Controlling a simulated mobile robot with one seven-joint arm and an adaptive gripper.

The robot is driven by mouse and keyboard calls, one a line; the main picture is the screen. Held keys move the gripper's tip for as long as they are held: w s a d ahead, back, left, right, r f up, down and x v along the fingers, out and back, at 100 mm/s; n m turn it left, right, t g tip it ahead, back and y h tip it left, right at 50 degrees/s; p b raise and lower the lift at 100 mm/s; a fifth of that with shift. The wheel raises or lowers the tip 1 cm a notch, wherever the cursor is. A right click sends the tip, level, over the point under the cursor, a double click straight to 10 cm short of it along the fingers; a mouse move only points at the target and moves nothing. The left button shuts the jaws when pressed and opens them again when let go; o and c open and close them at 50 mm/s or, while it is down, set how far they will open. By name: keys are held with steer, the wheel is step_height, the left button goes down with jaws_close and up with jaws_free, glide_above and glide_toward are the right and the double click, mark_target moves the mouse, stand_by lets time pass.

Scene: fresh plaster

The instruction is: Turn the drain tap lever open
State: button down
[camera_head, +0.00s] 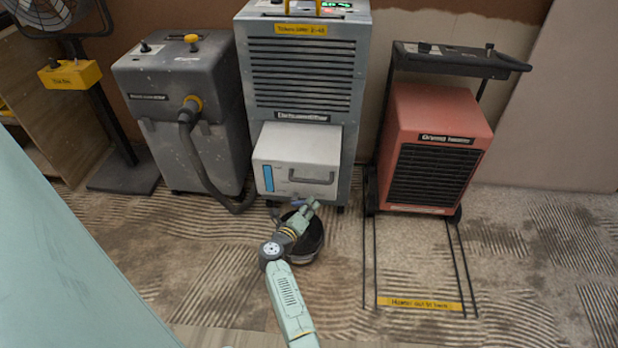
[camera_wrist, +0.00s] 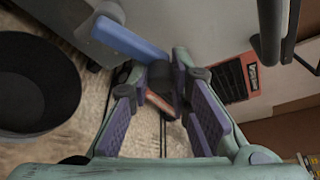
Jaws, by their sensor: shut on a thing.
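The drain tap lever is a flat blue bar (camera_wrist: 125,38) low on the front of the grey dehumidifier (camera_head: 303,100), below its pale tank (camera_head: 297,150). In the wrist view it runs from the upper left to my fingertips. In the head view only a small bluish bit shows, beside my gripper (camera_head: 303,207). My gripper, with purple pads, also shows in the wrist view (camera_wrist: 165,82). Its fingertips are closed around the lever's inner end, by a dark round part. The fingers hide the exact contact. A black bucket (camera_wrist: 35,85) stands on the floor beside the gripper.
A grey machine (camera_head: 190,120) with a dark hose (camera_head: 196,165) stands left of the dehumidifier. A red heater (camera_head: 437,130) on a black cart stands to the right, its floor area marked by a yellow label (camera_head: 420,303). The ridged floor in front is mostly clear.

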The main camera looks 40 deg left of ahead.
mark_target(296, 199)
steer(key=n, duration=0.1)
steer(key=r+n+t, duration=0.1)
steer(key=a+r+n, duration=0.1)
steer(key=shift+s+a+t, duration=0.1)
steer(key=shift+s+t, duration=0.15)
steer(key=shift+t, duration=0.05)
steer(key=n+b, duration=0.1)
steer(key=n, duration=0.1)
steer(key=s+a+r+n+t, duration=0.1)
steer(key=n, duration=0.1)
steer(key=a+n+t+b, duration=0.1)
steer(key=n, duration=0.2)
steer(key=shift+s+a+r+y+b, duration=0.15)
steer(key=shift+s+r+y+b, duration=0.1)
steer(key=shift+r+y+b, duration=0.1)
steer(key=shift+s+a+r+n+t+y+b, duration=0.15)
steer(key=shift+a+n+t+y+b, duration=0.1)
steer(key=shift+n, duration=0.4)
steer(key=shift+s+a+f+n+t+y+b, duration=0.1)
steer(key=shift+n+t+b, duration=0.1)
steer(key=shift+n, duration=0.4)
steer(key=shift+s+a+r+n+t+y+b, duration=0.15)
steer(key=shift+a+n+t+y+b, duration=0.1)
steer(key=shift+n, duration=0.4)
steer(key=shift+s+f, duration=0.1)
steer(key=c, duration=1.5)
jaws_free()
steer(key=shift+a+f, duration=0.1)
